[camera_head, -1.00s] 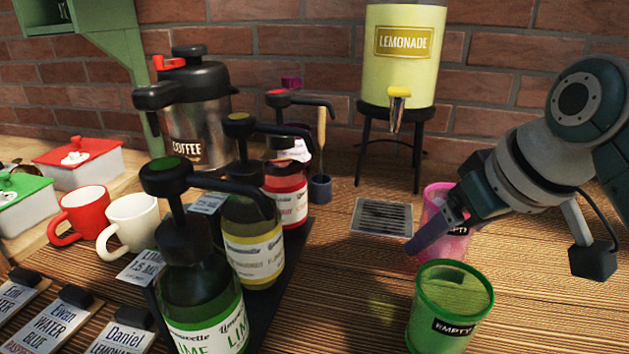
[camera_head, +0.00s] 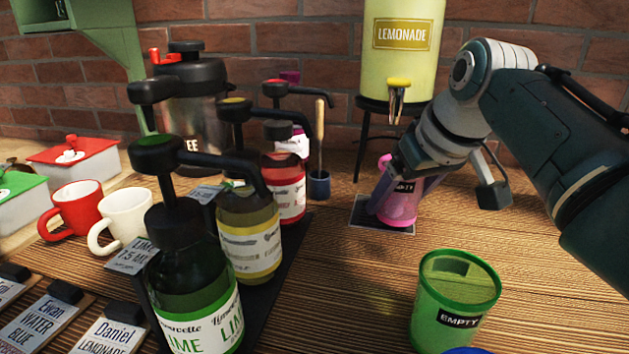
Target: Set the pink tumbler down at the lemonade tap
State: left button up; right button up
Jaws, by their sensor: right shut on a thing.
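The pink tumbler (camera_head: 399,208) stands upright on or just above the dark drip grate (camera_head: 366,213), below the lemonade tap (camera_head: 398,88). Its label is partly visible. My right gripper (camera_head: 388,190) is shut on the tumbler, reaching in from the right, and hides part of it. The yellow lemonade dispenser (camera_head: 402,60) stands on a black stand behind. I cannot tell whether the tumbler's base touches the grate. My left gripper is not in view.
A green tumbler (camera_head: 455,300) marked EMPTY stands in front. Syrup pump bottles, including the lime bottle (camera_head: 190,285), fill the left-centre. Red (camera_head: 75,210) and white (camera_head: 125,218) mugs stand at left. Wood between the grate and the green tumbler is clear.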

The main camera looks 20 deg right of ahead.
jog(key=w+b, duration=0.1)
jog(key=w, duration=0.2)
jog(key=shift+w, duration=0.2)
jog(key=shift+a+f, duration=0.1)
jog(key=shift+f, duration=0.5)
jog(key=shift+f, duration=0.15)
jog(key=o, duration=1.3)
jog(key=shift+c, duration=0.2)
